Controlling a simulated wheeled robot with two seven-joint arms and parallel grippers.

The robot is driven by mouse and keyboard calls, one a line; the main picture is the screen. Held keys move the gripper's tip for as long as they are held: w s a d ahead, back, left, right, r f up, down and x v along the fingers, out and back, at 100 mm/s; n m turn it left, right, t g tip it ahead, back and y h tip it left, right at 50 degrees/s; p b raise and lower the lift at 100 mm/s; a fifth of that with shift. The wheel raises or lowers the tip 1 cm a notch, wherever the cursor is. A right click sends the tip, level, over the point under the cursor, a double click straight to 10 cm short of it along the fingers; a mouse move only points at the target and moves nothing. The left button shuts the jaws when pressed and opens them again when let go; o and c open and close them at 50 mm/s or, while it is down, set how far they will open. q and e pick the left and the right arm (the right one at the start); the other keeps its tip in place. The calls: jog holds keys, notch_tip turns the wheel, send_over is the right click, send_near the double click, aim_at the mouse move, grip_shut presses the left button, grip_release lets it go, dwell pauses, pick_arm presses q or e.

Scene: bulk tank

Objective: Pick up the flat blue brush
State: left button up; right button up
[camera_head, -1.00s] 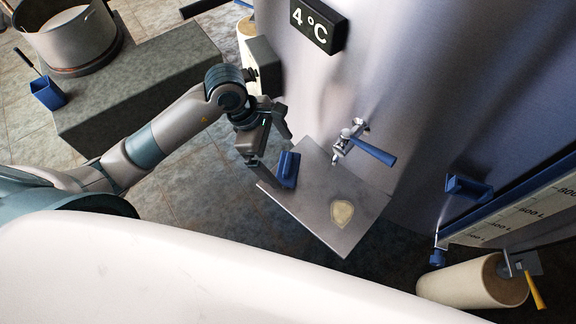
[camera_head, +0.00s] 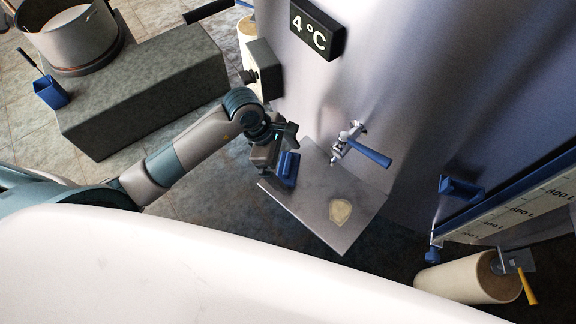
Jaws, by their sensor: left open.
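The flat blue brush (camera_head: 289,168) lies near the left corner of a grey metal shelf (camera_head: 305,205) fixed to the steel tank. My left gripper (camera_head: 279,160) is open right at the brush, its fingers pointing down towards the shelf. One finger shows to the left of the brush and the other above it. Whether they touch the brush cannot be told from this angle. My right gripper is not in view.
A tap with a blue lever (camera_head: 370,155) juts from the tank (camera_head: 410,80) above the shelf, near a pale patch (camera_head: 340,211). A grey block (camera_head: 150,90) carries a pot (camera_head: 78,40) at the left. A cream roll (camera_head: 470,278) is at lower right.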

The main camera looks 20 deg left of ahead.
aim_at(296, 168)
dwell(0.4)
pick_arm(q)
jog(key=c, duration=1.3)
jog(key=shift+o, duration=0.2)
jog(key=shift+r, duration=0.1)
jog(key=shift+r+b, duration=0.4)
jog(key=shift+r, duration=0.1)
notch_tip(296, 168, up, 2)
jog(key=shift+w+r+b, duration=0.1)
jog(key=shift+r+b, duration=0.05)
jog(key=shift+b, duration=0.4)
jog(key=s+d+r+p, duration=0.1)
jog(key=s+d+r, duration=0.4)
jog(key=s, duration=0.5)
jog(key=shift+s+d+r, duration=0.2)
jog(key=shift+s+r, duration=0.05)
jog(key=shift+r, duration=1.05)
jog(key=shift+f, duration=0.1)
